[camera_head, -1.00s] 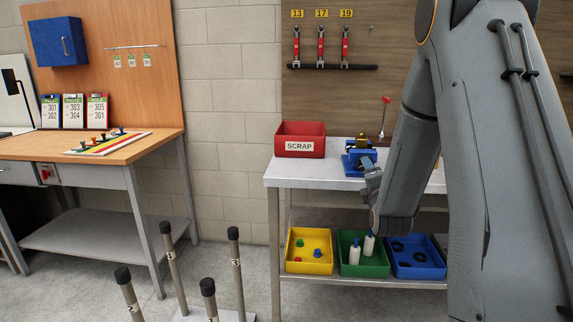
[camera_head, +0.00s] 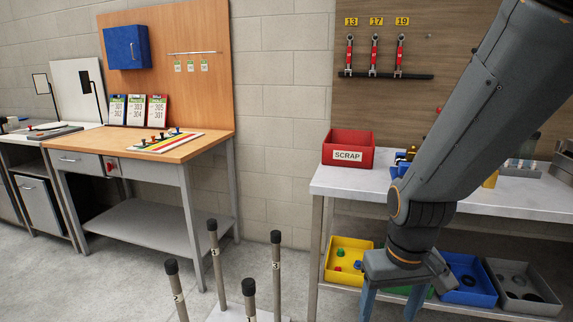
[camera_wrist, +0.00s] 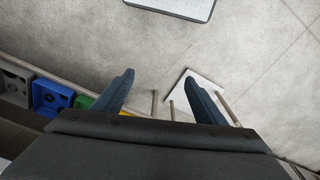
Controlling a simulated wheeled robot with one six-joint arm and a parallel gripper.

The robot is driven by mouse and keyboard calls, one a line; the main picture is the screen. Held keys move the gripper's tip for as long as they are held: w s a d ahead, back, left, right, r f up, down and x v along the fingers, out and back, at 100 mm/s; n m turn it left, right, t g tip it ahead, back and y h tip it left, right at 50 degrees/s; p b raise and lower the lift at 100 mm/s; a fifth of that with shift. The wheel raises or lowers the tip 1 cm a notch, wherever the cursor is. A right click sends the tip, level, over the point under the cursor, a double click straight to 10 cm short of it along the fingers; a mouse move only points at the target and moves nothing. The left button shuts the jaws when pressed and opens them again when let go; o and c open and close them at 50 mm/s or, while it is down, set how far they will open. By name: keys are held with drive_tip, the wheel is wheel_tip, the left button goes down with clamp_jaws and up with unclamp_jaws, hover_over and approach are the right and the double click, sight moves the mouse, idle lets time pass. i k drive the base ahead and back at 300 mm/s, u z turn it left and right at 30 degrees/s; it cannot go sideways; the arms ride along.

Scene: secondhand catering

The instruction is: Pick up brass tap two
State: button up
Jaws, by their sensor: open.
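I cannot make out a tap marked two in either view. A small brass-coloured piece (camera_head: 411,152) shows at the blue vise (camera_head: 399,168) on the metal bench, partly hidden by my arm; I cannot tell what it is. My gripper (camera_head: 392,302) points down in front of the bench's lower shelf, its blue fingers apart with nothing between them. In the wrist view my gripper (camera_wrist: 158,80) is open above the concrete floor.
A red SCRAP bin (camera_head: 348,148) stands on the metal bench (camera_head: 345,184). Yellow (camera_head: 345,275), blue (camera_head: 467,293) and grey bins (camera_head: 525,298) line its lower shelf. Numbered upright posts (camera_head: 214,255) stand on the floor left of my gripper. A wooden workbench (camera_head: 130,146) is further left.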

sight(409, 156)
drive_tip(key=z, duration=2)
drive_tip(key=i, duration=2.05)
drive_tip(key=u, duration=2.45)
